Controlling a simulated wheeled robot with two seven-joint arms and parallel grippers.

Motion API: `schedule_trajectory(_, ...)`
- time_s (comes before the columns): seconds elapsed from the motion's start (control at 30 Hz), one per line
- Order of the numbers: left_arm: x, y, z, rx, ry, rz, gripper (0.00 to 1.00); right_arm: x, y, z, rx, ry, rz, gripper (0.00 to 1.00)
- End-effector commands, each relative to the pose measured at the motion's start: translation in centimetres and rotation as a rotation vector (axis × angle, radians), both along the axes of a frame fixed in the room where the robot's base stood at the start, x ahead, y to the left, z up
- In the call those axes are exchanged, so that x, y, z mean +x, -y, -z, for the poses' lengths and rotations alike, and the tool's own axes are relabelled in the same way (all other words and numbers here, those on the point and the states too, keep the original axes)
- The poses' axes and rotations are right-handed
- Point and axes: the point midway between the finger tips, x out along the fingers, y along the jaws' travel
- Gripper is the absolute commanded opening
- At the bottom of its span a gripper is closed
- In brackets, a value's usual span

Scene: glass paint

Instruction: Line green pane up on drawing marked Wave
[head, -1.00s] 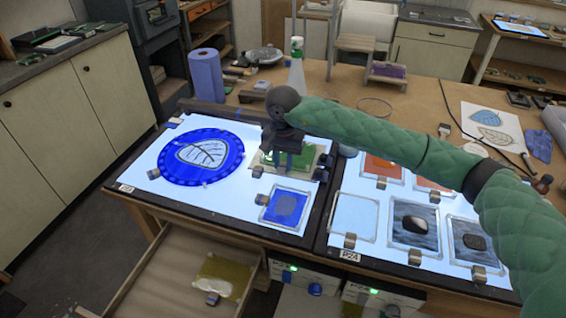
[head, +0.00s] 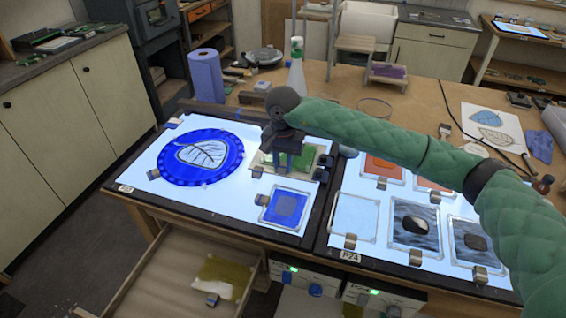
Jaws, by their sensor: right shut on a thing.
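The green pane (head: 302,165) lies low over the left light table, at its right side, partly hidden by my right gripper. A pale sheet or frame (head: 257,160) shows around the pane's left edge. My right gripper (head: 285,167) points down and is shut on the green pane. I cannot tell whether the pane touches the surface beneath it. No label reading Wave can be made out. My left gripper is not in view.
A blue disc (head: 176,159) with a leaf drawing lies left of the gripper. A blue framed pane (head: 284,208) lies just in front. Several framed panes, including an orange one (head: 383,167), lie on the right light table. An open drawer (head: 160,285) juts out below.

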Motion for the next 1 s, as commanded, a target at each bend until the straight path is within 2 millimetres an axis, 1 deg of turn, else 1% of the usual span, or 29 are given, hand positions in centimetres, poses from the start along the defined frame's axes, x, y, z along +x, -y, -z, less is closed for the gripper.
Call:
schedule_trajectory(0.57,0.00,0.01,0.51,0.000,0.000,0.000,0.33,0.00,0.00,0.22,0.000,0.000,0.000,0.00)
schedule_trajectory(0.6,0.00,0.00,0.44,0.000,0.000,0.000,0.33,0.00,0.00,0.17,0.000,0.000,0.000,0.31)
schedule_trajectory(0.7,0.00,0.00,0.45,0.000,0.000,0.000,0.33,0.00,0.00,0.18,0.000,0.000,0.000,0.49)
schedule_trajectory(1.0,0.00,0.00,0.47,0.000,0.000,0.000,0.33,0.00,0.00,0.08,0.000,0.000,0.000,0.49)
